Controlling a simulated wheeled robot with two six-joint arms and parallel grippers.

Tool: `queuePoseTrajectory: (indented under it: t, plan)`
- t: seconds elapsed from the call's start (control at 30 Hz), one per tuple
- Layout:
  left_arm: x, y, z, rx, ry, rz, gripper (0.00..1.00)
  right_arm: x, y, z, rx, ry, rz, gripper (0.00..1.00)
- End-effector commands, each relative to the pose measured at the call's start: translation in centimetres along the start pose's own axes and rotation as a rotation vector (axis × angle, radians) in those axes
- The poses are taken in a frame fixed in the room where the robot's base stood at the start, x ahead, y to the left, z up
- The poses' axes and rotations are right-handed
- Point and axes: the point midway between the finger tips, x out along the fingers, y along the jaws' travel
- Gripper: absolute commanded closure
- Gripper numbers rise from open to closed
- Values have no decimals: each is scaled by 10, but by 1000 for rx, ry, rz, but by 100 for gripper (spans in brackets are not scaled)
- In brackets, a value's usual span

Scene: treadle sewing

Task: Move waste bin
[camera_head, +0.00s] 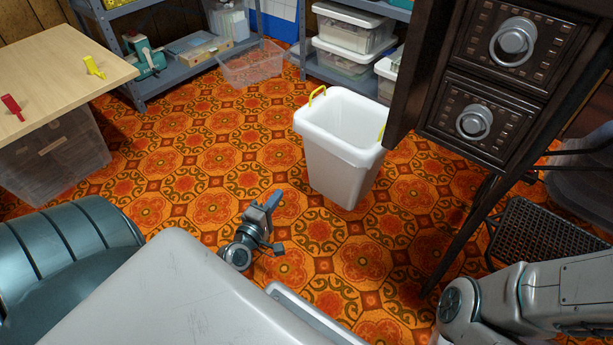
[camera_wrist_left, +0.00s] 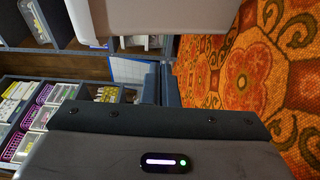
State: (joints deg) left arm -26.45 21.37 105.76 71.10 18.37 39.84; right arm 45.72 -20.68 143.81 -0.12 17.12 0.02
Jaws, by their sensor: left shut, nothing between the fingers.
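The white waste bin (camera_head: 340,160) stands upright on the patterned floor in the head view, with its open top showing an empty-looking inside. My right gripper is out of view; only part of that arm shows.
A dark wooden cabinet with drawers (camera_head: 491,84) and a slanting leg stand close right of the bin. A black treadle grate (camera_head: 541,236) is farther right. Grey shelves (camera_head: 192,64) with boxes line the back. A wooden table (camera_head: 48,62) is left. Floor left of the bin is clear.

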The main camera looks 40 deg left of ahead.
Motion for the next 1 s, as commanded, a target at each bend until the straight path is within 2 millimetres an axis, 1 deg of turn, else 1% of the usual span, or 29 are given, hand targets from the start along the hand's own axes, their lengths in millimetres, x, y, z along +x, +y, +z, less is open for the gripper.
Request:
queuePoseTrajectory:
  t: [0.07,0.17,0.6,0.7,0.8,1.0]
  plan:
    - [5,-1,0,0,0,1,100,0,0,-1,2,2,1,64]
    - [17,0,0,-1,1,3,100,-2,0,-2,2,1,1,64]
    - [103,0,0,-2,0,3,100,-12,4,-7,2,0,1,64]
    - [113,1,13,-6,1,2,100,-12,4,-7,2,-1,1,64]
    - [121,0,21,-4,0,1,100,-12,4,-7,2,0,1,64]
    - [128,0,28,-1,0,0,100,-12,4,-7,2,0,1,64]
